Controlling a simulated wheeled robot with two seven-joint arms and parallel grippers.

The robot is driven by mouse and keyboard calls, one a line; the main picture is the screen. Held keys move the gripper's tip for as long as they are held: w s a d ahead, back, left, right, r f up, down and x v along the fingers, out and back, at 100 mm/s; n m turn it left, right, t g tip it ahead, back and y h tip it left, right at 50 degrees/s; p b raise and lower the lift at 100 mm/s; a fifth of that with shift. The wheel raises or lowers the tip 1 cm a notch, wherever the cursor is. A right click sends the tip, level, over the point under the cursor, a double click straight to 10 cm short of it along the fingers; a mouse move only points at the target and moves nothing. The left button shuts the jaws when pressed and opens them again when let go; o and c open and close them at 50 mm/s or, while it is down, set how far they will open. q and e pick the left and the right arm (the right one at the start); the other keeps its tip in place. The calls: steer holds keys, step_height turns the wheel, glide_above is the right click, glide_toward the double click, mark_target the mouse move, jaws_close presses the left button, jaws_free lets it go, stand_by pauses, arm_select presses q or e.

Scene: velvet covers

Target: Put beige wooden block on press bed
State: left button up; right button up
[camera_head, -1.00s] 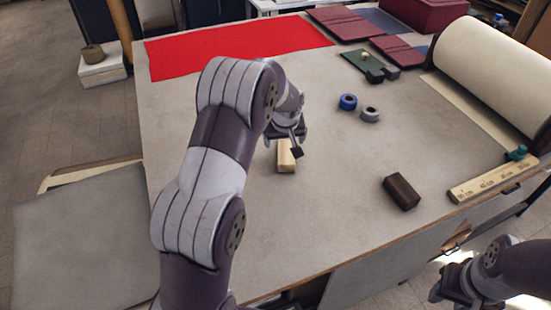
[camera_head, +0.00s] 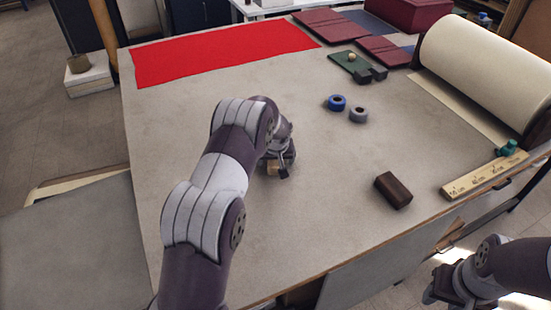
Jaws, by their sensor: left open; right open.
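The beige wooden block (camera_head: 272,168) lies on the grey table (camera_head: 300,220), mostly hidden by my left gripper. My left gripper (camera_head: 280,171) is low over the block, its jaws open about it; I cannot tell whether they touch it. My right gripper (camera_head: 443,290) is open and empty at the lower right, off the table's front edge. I cannot tell for sure which thing is the press bed.
A dark brown block (camera_head: 393,190), a wooden ruler (camera_head: 484,177), a blue roll (camera_head: 336,103) and a grey roll (camera_head: 358,115) lie on the right. Red cloth (camera_head: 220,55) covers the back left. The middle front is clear.

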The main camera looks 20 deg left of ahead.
arm_select(q)
steer(key=c, duration=1.2)
